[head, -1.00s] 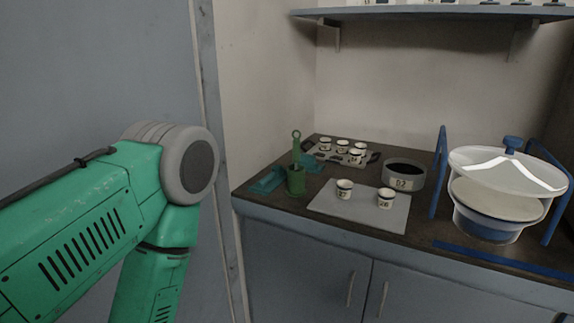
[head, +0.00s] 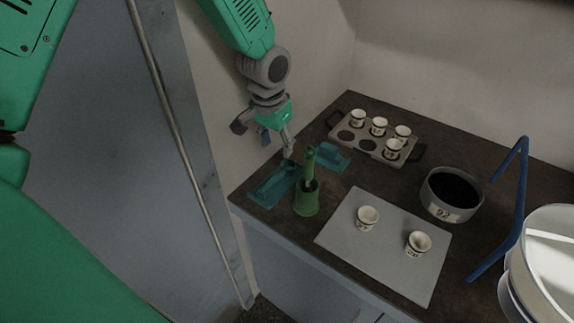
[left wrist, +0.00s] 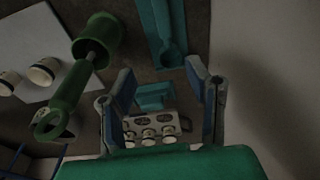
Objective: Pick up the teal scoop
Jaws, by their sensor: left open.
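Two teal pieces lie at the left end of the dark counter. One is long and narrow (head: 272,185), with a rounded hollow at one end in the left wrist view (left wrist: 165,35). The other is shorter and blocky (head: 330,158); it also shows beyond my fingers in the left wrist view (left wrist: 153,97). I cannot tell for certain which is the scoop. My left gripper (head: 265,138) is open and empty, above the counter's left back edge by the wall, close to both pieces. My right gripper is not in view.
A green cup (head: 306,203) with an upright green-handled tool (head: 309,165) stands beside the long teal piece. A grey mat (head: 385,265) holds two white cups. Behind are a cup rack (head: 365,145) and a dark bowl (head: 452,205).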

